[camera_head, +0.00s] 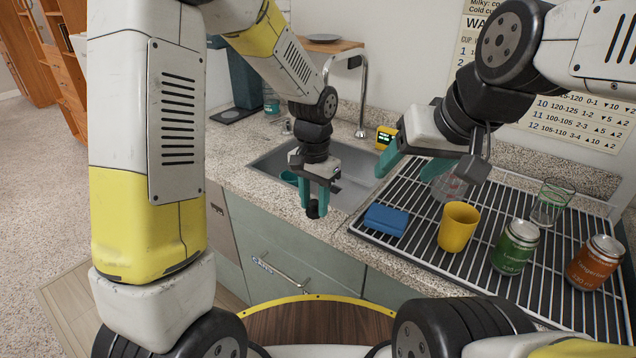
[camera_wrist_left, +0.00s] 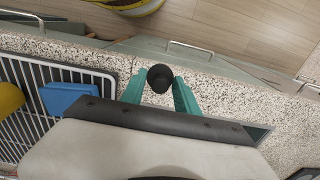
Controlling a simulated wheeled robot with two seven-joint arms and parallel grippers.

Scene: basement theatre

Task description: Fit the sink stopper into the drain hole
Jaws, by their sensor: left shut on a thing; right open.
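My left gripper (camera_head: 314,207) is shut on a small black sink stopper (camera_head: 313,209), held at its fingertips over the front edge of the counter. In the left wrist view the stopper (camera_wrist_left: 159,79) sits between the two teal fingers (camera_wrist_left: 159,88), showing a round dark face. The sink (camera_head: 352,193) lies behind and below the left gripper in the head view. Its drain hole is not visible; my left arm and gripper cover part of the basin. My right gripper (camera_head: 411,170) is open and empty above the back left of the drying rack.
A drying rack (camera_head: 392,243) right of the sink holds a blue sponge (camera_head: 386,220), a yellow cup (camera_head: 458,227), two cans and glasses. A teal cup (camera_head: 289,178) shows in the sink. A tall faucet (camera_head: 363,95) and a yellow timer (camera_head: 385,137) stand behind.

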